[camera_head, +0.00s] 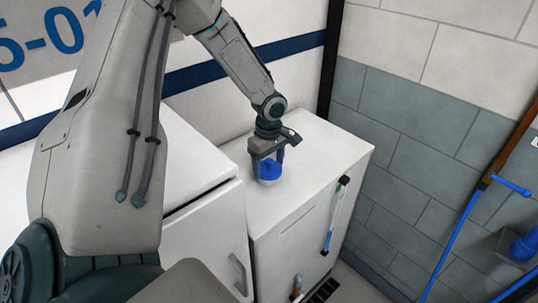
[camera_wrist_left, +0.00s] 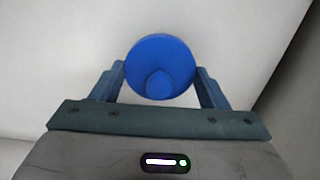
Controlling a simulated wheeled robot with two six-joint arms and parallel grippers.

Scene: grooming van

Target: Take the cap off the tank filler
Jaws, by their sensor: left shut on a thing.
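In the left wrist view the fingers (camera_wrist_left: 160,84) touch or nearly touch the rim on both sides. The cap's underside is hidden. My right gripper is not in view.
The white cabinet top (camera_head: 325,150) is clear around the cap. A taller white unit (camera_head: 185,160) with a handle stands to the left.

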